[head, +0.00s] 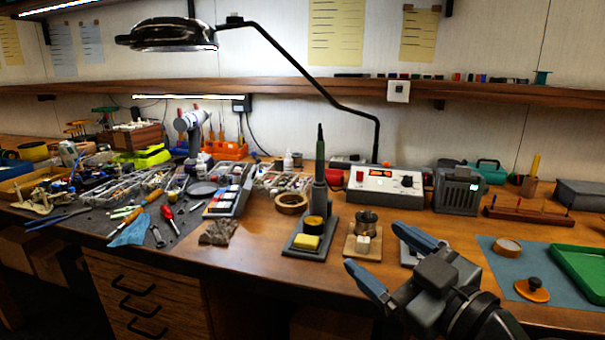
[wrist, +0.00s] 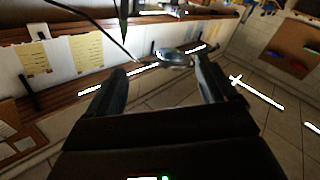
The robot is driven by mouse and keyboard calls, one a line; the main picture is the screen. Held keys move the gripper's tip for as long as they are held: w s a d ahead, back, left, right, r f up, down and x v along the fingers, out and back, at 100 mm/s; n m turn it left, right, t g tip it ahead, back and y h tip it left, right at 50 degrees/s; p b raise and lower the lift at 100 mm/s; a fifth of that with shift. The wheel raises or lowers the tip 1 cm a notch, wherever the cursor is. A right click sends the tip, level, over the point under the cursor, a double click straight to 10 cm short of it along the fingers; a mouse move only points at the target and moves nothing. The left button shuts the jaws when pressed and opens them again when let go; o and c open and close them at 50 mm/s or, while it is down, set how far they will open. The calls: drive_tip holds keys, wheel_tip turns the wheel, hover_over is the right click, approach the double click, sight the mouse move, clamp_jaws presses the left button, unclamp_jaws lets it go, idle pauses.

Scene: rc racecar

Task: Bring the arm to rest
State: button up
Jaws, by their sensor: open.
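My gripper (head: 384,262) is at the lower right of the head view, in front of and above the front part of the workbench (head: 260,262). Its two blue-grey fingers are spread apart with nothing between them. In the wrist view my gripper (wrist: 160,88) is also open and empty. That view looks toward the wall, the shelf and the magnifier lamp (wrist: 172,57), seen tilted. My forearm comes in from the bottom right of the head view and hides a bit of the bench.
The lamp (head: 172,35) hangs over the cluttered left side. Bare bench shows left of the stand.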

drive_tip(key=s+d+f+m+h, duration=0.3)
drive_tip(key=s+f+m+h, duration=0.65)
drive_tip(key=s+f, duration=0.7)
drive_tip(key=s+d+r, duration=0.1)
drive_tip(key=s+d, duration=0.2)
drive_tip(key=s, duration=0.8)
drive_tip(key=s+d+r+g, duration=0.1)
drive_tip(key=s+d, duration=0.3)
drive_tip(key=s, duration=0.8)
drive_tip(key=shift+d+m+p, duration=0.15)
drive_tip(key=shift+m+p, duration=0.2)
drive_tip(key=shift+m, duration=0.1)
